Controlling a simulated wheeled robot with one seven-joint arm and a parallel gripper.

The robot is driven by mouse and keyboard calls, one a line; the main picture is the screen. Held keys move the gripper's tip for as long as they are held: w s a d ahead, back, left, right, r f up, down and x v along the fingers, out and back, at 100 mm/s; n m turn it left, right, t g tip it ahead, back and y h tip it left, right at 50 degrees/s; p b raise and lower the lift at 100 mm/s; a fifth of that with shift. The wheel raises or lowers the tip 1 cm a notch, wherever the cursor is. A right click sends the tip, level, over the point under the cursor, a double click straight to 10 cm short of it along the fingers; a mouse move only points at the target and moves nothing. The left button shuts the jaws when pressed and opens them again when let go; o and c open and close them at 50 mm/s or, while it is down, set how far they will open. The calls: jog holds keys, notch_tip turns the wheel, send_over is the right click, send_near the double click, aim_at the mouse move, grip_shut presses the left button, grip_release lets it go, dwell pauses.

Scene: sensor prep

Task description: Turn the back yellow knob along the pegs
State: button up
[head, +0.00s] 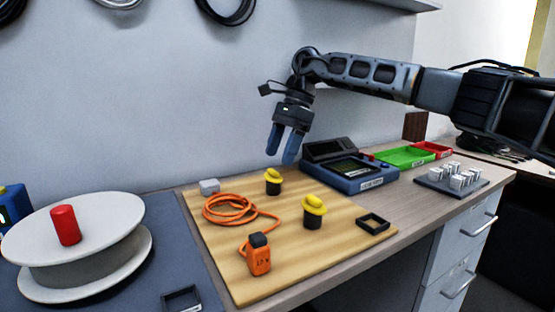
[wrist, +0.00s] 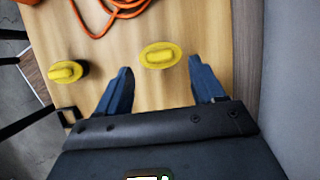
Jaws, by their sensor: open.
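The back yellow knob (head: 273,175) sits on a black round base on the wooden board (head: 340,245). The front yellow knob (head: 314,204) stands nearer the board's front edge, also on a black base. My gripper (head: 281,158) is open and empty, pointing down above the back knob. In the wrist view the back knob (wrist: 160,55) shows between and just beyond the fingertips, its grip ridge running roughly across the picture; the front knob (wrist: 67,72) is to the left. I cannot make out any pegs around the knobs.
An orange cable (head: 228,211) coils left of the knobs, leading towards an orange device (head: 258,258). A blue instrument (head: 350,174) stands close behind on the right. A black square frame (head: 373,222) lies at the board's right. A white spool (head: 75,245) is far left.

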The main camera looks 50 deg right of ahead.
jog(key=shift+v, duration=2.15)
